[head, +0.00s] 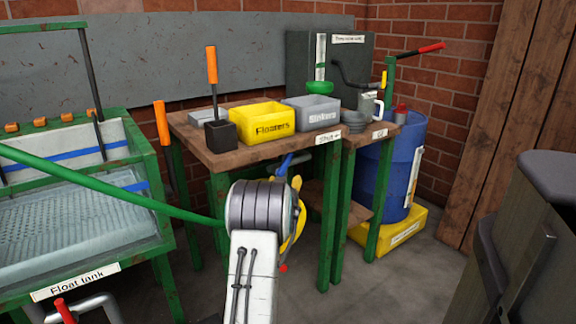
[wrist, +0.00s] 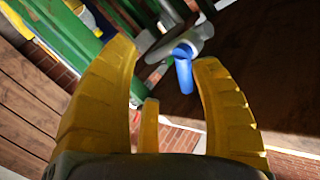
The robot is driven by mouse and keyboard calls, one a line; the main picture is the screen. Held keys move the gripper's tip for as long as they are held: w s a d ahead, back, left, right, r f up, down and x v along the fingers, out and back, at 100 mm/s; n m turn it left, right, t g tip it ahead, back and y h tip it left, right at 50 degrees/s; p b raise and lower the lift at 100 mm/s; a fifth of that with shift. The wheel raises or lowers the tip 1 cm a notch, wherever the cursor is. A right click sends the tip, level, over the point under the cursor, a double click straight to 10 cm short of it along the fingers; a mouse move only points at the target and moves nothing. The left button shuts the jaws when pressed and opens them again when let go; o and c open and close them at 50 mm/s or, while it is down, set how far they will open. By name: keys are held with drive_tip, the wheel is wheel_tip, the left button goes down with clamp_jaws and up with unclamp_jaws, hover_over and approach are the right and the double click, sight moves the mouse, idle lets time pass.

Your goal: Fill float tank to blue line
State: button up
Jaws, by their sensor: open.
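The float tank (head: 62,285) stands at the left of the head view, a green frame with pale walls and a perforated floor. A blue line (head: 75,154) runs along its inner walls. I cannot clearly tell the water level. A red handle (head: 64,310) and grey pipe (head: 100,303) show below its front. My gripper (wrist: 165,58) is open and empty, yellow fingers spread. In the wrist view a blue handle (wrist: 184,72) on a grey pipe lies just beyond the fingertips, apart from them. In the head view my arm partly hides the gripper, near a blue part (head: 284,165) under the bench.
A wooden bench (head: 205,143) holds the yellow Floaters bin (head: 272,129), the grey Sinkers bin (head: 318,116) and a black block with an orange handle (head: 211,66). A blue barrel (head: 402,165) stands behind right. A green hose or bar (head: 110,187) crosses the tank. Bare floor lies in front of the barrel.

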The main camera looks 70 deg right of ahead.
sight(287, 165)
drive_tip(key=shift+m+h, duration=0.3)
drive_tip(key=shift+h, duration=0.6)
drive_tip(key=shift+w+d+r+b, duration=0.3)
drive_tip(key=shift+d+r+b, duration=0.3)
drive_tip(key=shift+d+b, duration=0.5)
drive_tip(key=shift+w+d+r+b, duration=0.35)
drive_tip(key=shift+d+r+b, duration=0.35)
drive_tip(key=shift+d, duration=0.75)
drive_tip(key=shift+w+d+r+b, duration=0.3)
drive_tip(key=shift+d+r+b, duration=0.25)
drive_tip(key=shift+d+b, duration=0.6)
drive_tip(key=shift+d, duration=0.2)
drive_tip(key=shift+c, duration=0.4)
clamp_jaws()
